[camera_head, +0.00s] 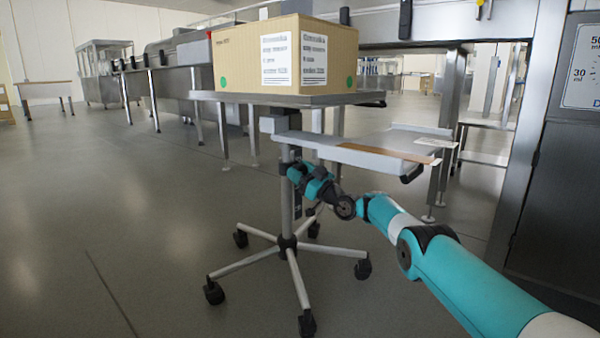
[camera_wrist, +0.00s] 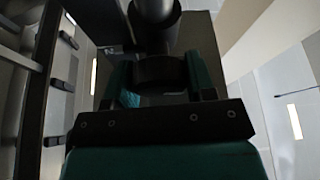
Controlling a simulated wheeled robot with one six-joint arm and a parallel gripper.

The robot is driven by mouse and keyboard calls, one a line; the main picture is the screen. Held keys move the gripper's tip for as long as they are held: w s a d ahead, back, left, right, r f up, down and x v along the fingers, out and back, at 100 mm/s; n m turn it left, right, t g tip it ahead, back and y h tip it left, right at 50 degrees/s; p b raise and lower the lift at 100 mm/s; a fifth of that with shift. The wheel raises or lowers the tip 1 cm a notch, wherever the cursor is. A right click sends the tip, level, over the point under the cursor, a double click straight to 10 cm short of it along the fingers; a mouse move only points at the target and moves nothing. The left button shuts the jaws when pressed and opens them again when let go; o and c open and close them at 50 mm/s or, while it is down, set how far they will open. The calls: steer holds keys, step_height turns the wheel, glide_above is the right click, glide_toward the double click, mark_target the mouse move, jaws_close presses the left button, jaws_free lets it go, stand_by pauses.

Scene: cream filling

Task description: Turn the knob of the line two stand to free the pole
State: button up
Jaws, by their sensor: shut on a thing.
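The stand's grey pole (camera_head: 287,208) rises upright from a wheeled star base (camera_head: 288,243) to a flat top plate (camera_head: 300,99). In the head view, the knob is hidden by my gripper. How far the knob is turned cannot be told.
A cardboard carton (camera_head: 240,62) with white labels rests on the top plate. A light grey tray-like surface (camera_head: 370,156) juts out just above my forearm. A dark cabinet (camera_head: 560,190) stands at the right. The floor at the left (camera_head: 90,220) is clear.

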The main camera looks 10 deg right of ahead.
steer(key=shift+s+n, duration=0.1)
steer(key=shift+n, duration=0.5)
steer(key=o, duration=0.9)
steer(key=shift+p, duration=0.3)
steer(key=shift+s+d+r+p, duration=0.1)
steer(key=shift+s+d+p, duration=0.2)
steer(key=shift+p, duration=0.8)
steer(key=p+v, duration=0.1)
steer(key=p, duration=0.3)
steer(key=shift+s+d+p, duration=0.25)
steer(key=shift+s+p, duration=0.05)
steer(key=shift+f+p+v, duration=0.15)
steer(key=shift+p+v, duration=2.2)
steer(key=shift+v, duration=1.4)
steer(key=shift+f+p+v, duration=0.2)
steer(key=shift+p+v, duration=2.1)
steer(key=shift+v, duration=1.45)
steer(key=shift+w, duration=0.2)
